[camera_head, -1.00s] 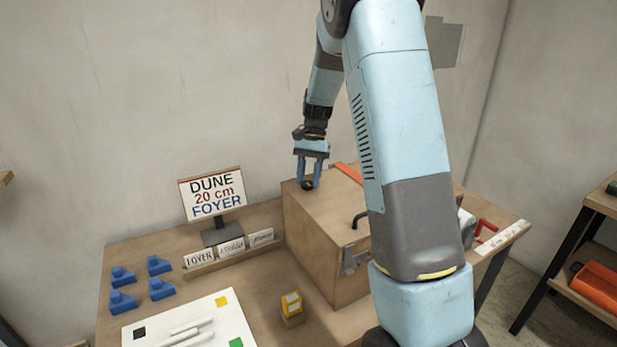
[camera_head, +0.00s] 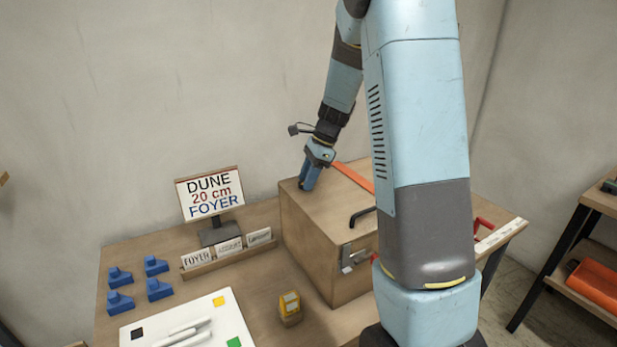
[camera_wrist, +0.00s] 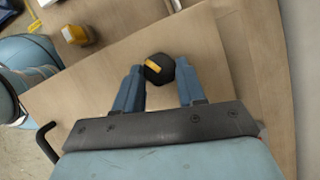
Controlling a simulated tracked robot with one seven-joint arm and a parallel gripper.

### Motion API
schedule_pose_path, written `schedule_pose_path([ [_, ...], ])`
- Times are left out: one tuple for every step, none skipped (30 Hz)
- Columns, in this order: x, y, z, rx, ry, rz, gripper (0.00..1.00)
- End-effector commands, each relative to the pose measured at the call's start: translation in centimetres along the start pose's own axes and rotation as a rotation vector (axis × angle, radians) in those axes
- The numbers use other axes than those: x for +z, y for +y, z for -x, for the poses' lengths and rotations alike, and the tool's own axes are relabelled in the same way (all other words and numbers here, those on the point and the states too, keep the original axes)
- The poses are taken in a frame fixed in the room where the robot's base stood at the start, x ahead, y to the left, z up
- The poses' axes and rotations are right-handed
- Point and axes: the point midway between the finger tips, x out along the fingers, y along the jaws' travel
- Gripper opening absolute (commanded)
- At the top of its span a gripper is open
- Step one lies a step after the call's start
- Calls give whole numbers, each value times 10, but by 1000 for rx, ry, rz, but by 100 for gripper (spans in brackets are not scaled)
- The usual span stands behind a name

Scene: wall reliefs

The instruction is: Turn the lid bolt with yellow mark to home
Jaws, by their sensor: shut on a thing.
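The lid bolt (camera_wrist: 162,72) is a dark knob with a yellow-orange mark on its top. In the wrist view it sits between the two blue fingers of my gripper (camera_wrist: 159,76), and the mark points toward the upper left. My gripper (camera_head: 305,187) is shut on the bolt, at the back left of the wooden box's lid (camera_head: 325,207). In the head view the fingers show edge-on and hide the bolt.
The box has a black handle (camera_head: 361,216) and a metal latch (camera_head: 352,260) in front. An orange strip (camera_head: 354,176) lies on the lid. A sign (camera_head: 210,193), blue blocks (camera_head: 120,302), a yellow block (camera_head: 290,306) and a white board (camera_head: 205,325) stand left of it.

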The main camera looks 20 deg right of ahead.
Motion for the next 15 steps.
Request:
schedule_pose_path([
  [2, 0, -1, -18, -2, -37, 9],
  [2, 0, 0, -30, -2, -63, 9],
  [3, 1, -1, -43, -2, -97, 9],
  [3, 1, -1, -53, -1, -122, 9],
  [3, 1, -1, -64, -1, -147, 9],
  [3, 2, -1, -77, -2, -180, 9],
  [3, 2, -1, -88, -2, -204, 9],
  [3, 2, -1, -97, -2, -227, 9],
  [3, 2, -1, -109, -2, -256, 9],
  [3, 2, -1, -118, -2, -278, 9],
  [3, 3, -1, -126, -2, -299, 9],
  [4, 2, -1, -138, -2, -326, 9],
  [4, 2, -1, -146, -2, -345, 9],
  [4, 3, -1, -153, -2, -363, 9],
  [4, 3, -1, -162, -2, -385, 9],
])
